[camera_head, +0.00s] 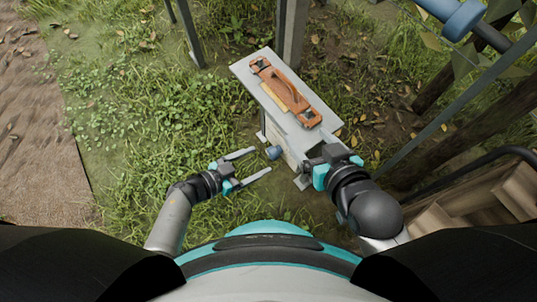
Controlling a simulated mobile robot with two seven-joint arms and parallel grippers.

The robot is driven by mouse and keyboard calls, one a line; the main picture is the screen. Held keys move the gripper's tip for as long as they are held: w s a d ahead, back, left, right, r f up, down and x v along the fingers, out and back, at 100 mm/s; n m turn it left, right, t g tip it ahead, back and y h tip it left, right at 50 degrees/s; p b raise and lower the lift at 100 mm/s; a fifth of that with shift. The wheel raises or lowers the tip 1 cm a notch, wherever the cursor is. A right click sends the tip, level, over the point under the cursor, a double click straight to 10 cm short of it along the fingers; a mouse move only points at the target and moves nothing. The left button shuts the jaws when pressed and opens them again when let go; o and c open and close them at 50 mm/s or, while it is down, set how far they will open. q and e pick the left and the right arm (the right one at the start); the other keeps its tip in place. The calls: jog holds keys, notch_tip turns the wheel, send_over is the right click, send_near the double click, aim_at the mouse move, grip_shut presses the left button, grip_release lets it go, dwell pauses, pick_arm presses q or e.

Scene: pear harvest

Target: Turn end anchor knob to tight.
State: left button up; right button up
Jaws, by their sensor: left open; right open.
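A small blue-grey knob (273,153) sticks out at the near left side of a pale metal stand (262,93). My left gripper (262,161) is open, its two grey fingers pointing right towards this knob. The knob lies just past the fingertips, and I see no clear contact. My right gripper (314,157) is open at the near right corner of the stand. Its fingers are foreshortened and partly hidden by its own body. Another blue knob-like part (465,19) sits on a bar at the top right, away from both grippers. I cannot tell the knob's setting.
An orange-brown tool with a handle (285,91) lies on the stand. A post (291,35) rises behind it. Wires, dark poles and a wooden crate (487,207) crowd the right side. Grass left of the stand is open, beside a brown path (35,110).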

aim_at(270, 155)
pick_arm(q)
jog(key=shift+b+x, duration=0.4)
jog(key=shift+x, duration=0.45)
jog(key=shift+w+d+f+b, duration=0.35)
jog(key=shift+w+d+b, duration=0.05)
jog(key=shift+d, duration=0.1)
jog(key=shift+w+d+f+b, duration=0.25)
jog(key=shift+w+d+b, duration=0.1)
jog(key=shift+d+b, duration=0.1)
jog(key=shift+w+d+f, duration=0.1)
jog(key=shift+w+d, duration=0.15)
jog(key=shift+d, duration=0.1)
pick_arm(e)
jog(key=shift+s+a+r+m+t+y, duration=0.15)
jog(key=shift+a+r+t+y, duration=0.3)
jog(key=shift+a+t, duration=0.35)
jog(key=shift+s+a+r+m+t+y, duration=0.1)
jog(key=shift+a+r+t+y, duration=0.35)
jog(key=shift+t, duration=0.55)
jog(key=shift+s+a+r+m+t+y, duration=0.15)
jog(key=shift+a+r+t+y, duration=0.15)
jog(key=shift+a+r+t, duration=0.5)
jog(key=shift+d+f, duration=0.15)
jog(key=shift+f, duration=0.05)
pick_arm(q)
jog(key=shift+c, duration=0.2)
grip_shut()
pick_arm(e)
jog(key=shift+w, duration=0.1)
